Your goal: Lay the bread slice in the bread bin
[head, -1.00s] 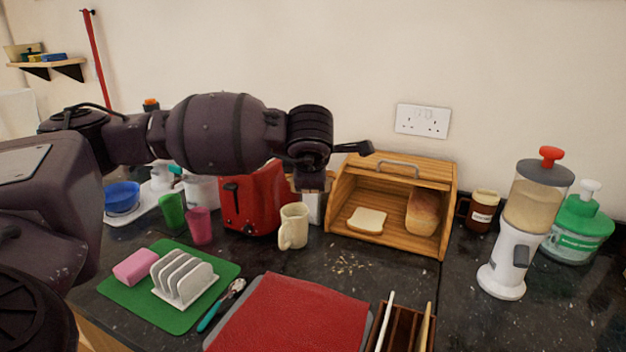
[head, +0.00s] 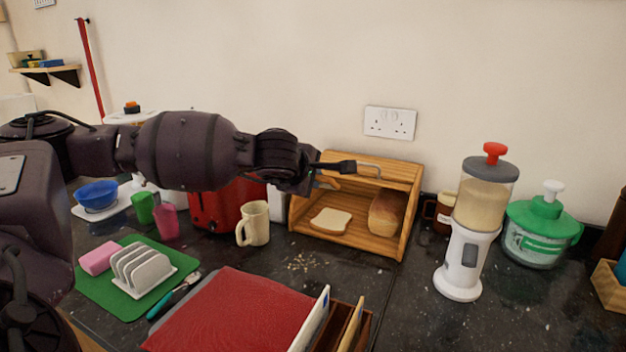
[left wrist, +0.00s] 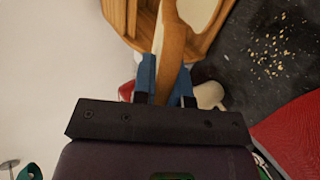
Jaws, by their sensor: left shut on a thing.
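The wooden bread bin (head: 412,190) stands open against the wall. A pale bread slice (head: 331,221) lies flat on its floor at the left, and a brown loaf (head: 386,213) stands at its right. My left gripper (head: 322,180) is in front of the bin's upper left part, mostly hidden by my wrist. In the left wrist view, its blue fingers (left wrist: 164,82) are shut on a second bread slice (left wrist: 173,50), seen nearly edge-on with brown crust. The bin (left wrist: 126,14) and the lying slice (left wrist: 195,10) show beyond it. My right gripper is out of view.
A red toaster (head: 215,208) and cream mug (head: 255,222) stand left of the bin. A brown mug (head: 443,213) and white dispenser (head: 462,262) stand to its right. Crumbs (head: 300,262) lie before it. A toast rack (head: 142,270) and red board (head: 235,315) are nearer.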

